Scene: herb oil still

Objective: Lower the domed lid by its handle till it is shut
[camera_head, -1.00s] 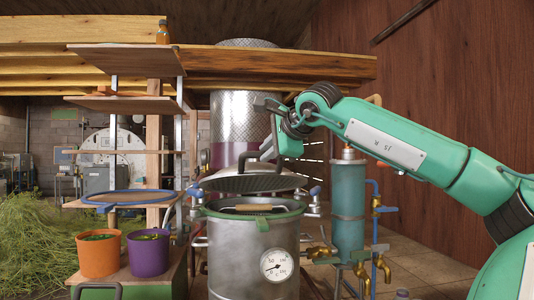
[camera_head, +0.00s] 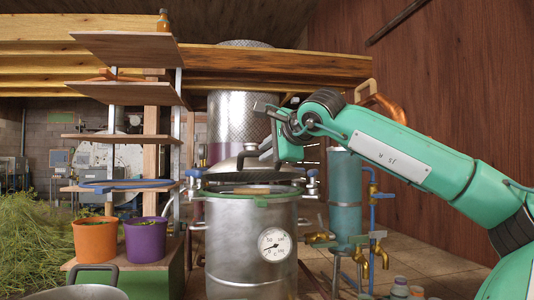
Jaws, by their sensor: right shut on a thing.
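The domed lid (camera_head: 233,165) is a grey metal dome with a dark rim, above the mouth of the steel still pot (camera_head: 235,240). A narrow gap shows between the lid's rim and the pot's green-edged rim, with a light brown thing (camera_head: 252,190) visible in it. My right gripper (camera_head: 267,150) comes in from the right and is shut on the lid's handle, which its fingers partly hide. My left gripper is not in view.
A round dial (camera_head: 274,243) is on the pot's front. Orange (camera_head: 95,240) and purple (camera_head: 146,241) buckets stand to the left, below shelves (camera_head: 125,93). A blue-grey cylinder (camera_head: 345,195) with brass taps stands to the right. A metal vessel (camera_head: 90,293) shows at bottom left.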

